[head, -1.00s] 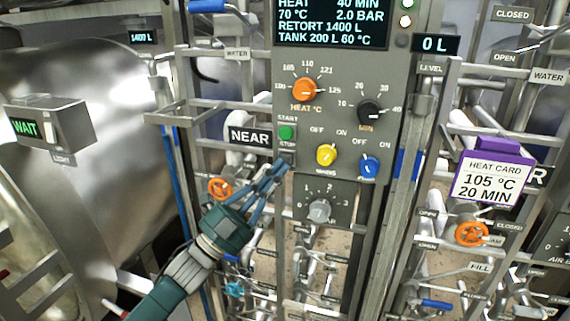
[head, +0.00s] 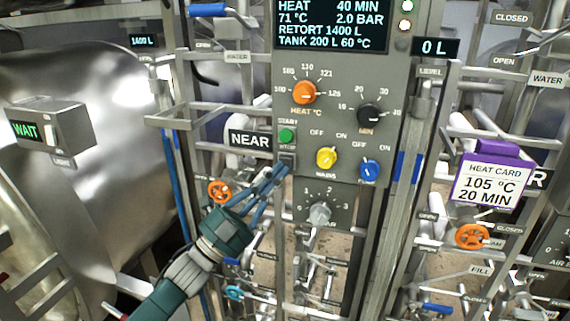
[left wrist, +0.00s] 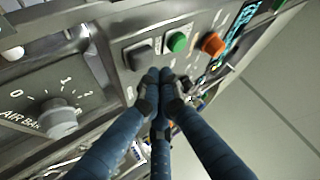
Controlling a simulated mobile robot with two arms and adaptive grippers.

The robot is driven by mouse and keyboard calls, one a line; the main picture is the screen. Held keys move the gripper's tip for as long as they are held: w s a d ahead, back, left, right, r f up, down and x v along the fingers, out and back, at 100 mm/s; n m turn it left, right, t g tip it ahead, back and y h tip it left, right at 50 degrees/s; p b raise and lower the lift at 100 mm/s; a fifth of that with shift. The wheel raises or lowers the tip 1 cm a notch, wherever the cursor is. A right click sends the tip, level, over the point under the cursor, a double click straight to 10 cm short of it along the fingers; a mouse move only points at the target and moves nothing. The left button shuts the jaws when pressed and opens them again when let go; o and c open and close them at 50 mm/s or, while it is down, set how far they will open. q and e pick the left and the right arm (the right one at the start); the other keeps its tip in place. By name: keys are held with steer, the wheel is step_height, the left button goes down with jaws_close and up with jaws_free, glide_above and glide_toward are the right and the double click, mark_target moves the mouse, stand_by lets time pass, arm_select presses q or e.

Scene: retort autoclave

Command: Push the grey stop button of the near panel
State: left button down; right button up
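The near panel (head: 335,100) carries a green start button (head: 286,136) with a grey stop button (head: 287,158) below it. In the left wrist view the grey stop button (left wrist: 140,57) sits beside the green one (left wrist: 177,42). My left gripper (head: 283,169) reaches up from the lower left, its fingers closed together and empty. Its tips are at the lower edge of the stop button in the head view. In the left wrist view the tips (left wrist: 159,75) are just beside the button; I cannot tell whether they touch it. My right gripper is not in view.
The panel also holds an orange heat knob (head: 304,92), a black minute knob (head: 369,115), a yellow knob (head: 327,157), a blue knob (head: 369,170) and a grey air knob (head: 320,213). Pipes and rails surround the panel. A purple-framed heat card (head: 490,180) hangs at right.

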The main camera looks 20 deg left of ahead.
arm_select(q)
steer(key=shift+w, duration=0.1)
stand_by(0.4)
steer(key=shift+w, duration=0.35)
steer(key=shift+w+b, duration=0.5)
steer(key=shift+w, duration=0.1)
stand_by(0.9)
steer(key=shift+s, duration=1.05)
steer(key=s+p, duration=0.1)
steer(key=s, duration=0.4)
